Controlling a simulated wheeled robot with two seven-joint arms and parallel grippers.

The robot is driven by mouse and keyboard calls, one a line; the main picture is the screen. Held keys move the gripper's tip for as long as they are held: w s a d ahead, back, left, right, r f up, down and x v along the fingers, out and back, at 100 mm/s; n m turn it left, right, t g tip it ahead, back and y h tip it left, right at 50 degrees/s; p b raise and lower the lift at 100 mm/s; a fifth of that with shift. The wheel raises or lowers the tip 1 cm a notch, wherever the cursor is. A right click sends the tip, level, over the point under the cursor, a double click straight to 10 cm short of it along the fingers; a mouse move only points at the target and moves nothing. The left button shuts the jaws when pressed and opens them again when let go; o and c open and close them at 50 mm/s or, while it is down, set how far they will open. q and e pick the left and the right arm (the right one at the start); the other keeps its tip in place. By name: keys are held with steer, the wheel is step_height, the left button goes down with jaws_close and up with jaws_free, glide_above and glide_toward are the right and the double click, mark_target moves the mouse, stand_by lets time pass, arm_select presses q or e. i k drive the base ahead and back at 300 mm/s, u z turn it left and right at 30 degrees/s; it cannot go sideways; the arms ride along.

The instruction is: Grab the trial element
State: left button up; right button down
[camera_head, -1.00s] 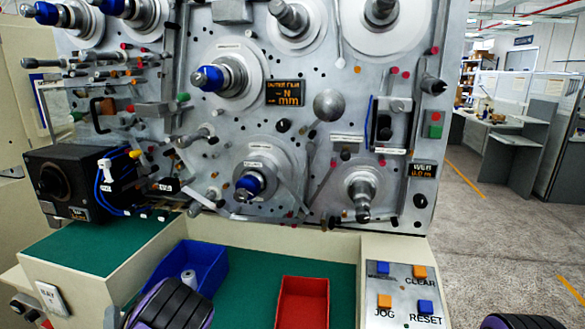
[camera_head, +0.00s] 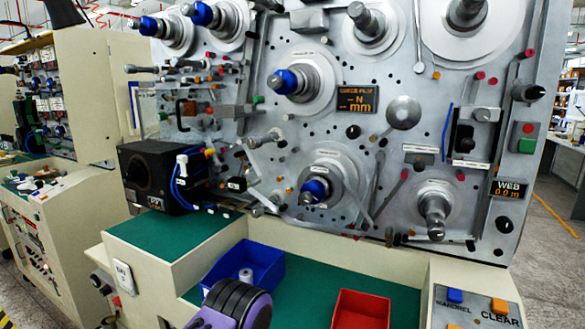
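A small white cylindrical piece (camera_head: 245,275) stands in the blue bin (camera_head: 270,266); it may be the trial element, but I cannot tell for sure. The blue bin sits on the green work surface, below the winding machine. A purple and black part of my own arm (camera_head: 237,305) rises at the bottom edge and covers the bin's lower front. Neither of my grippers shows, and nothing is seen touching the white piece.
A red bin (camera_head: 361,310) stands on the green surface (camera_head: 302,290) to the right and looks empty. The button panel (camera_head: 476,310) is right of it. Spindles with blue hubs (camera_head: 294,80) stick out from the machine front. A black box (camera_head: 158,177) stands at left.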

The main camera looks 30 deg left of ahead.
mark_target(246, 275)
steer(key=z, duration=0.65)
steer(key=k, duration=0.95)
steer(key=u, duration=1.05)
steer(key=i, duration=0.45)
